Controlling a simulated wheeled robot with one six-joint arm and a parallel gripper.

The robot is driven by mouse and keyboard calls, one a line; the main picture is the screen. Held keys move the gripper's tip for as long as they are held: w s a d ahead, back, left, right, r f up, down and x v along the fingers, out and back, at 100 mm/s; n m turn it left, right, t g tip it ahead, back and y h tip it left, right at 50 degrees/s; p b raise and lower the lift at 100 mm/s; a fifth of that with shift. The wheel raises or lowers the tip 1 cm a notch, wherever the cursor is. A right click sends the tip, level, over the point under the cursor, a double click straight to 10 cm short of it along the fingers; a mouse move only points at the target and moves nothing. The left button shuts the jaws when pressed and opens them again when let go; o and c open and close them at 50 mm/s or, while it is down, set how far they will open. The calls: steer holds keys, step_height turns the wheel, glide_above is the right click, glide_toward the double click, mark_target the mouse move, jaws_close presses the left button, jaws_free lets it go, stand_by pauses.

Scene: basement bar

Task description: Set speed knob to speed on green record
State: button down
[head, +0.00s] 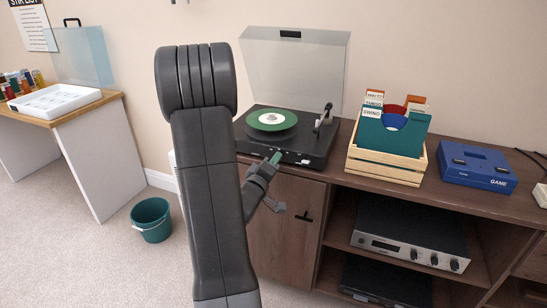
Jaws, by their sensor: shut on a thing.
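The turntable (313,148) is black with its clear lid raised, and stands at the left end of the brown sideboard. A green record (271,121) with a pale centre label lies on its platter; any speed print is too small to read. The tonearm (326,117) is at the right side, off the record. My gripper (274,158) is at the turntable's front left edge, with a small green piece at its tips. It is shut on what appears to be the speed knob, which the fingers mostly hide. The knob's setting cannot be read.
A wooden crate (384,167) with divided record sleeves stands right of the turntable, then a blue GAME box (478,166). A silver amplifier (409,243) sits on the shelf below. A teal bucket (151,219) stands on the carpet at left, near a wood-topped table (99,150).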

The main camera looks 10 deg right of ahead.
steer(key=shift+n+p, duration=1.75)
steer(key=shift+n, duration=2.55)
steer(key=shift+t, duration=0.3)
steer(key=c, duration=1.3)
jaws_free()
steer(key=shift+o, duration=0.2)
steer(key=shift+s, duration=0.1)
steer(key=r+v, duration=0.1)
steer(key=v, duration=1.2)
steer(key=shift+s+a+f, duration=0.15)
steer(key=shift+s+f, duration=0.2)
steer(key=shift+f, duration=0.05)
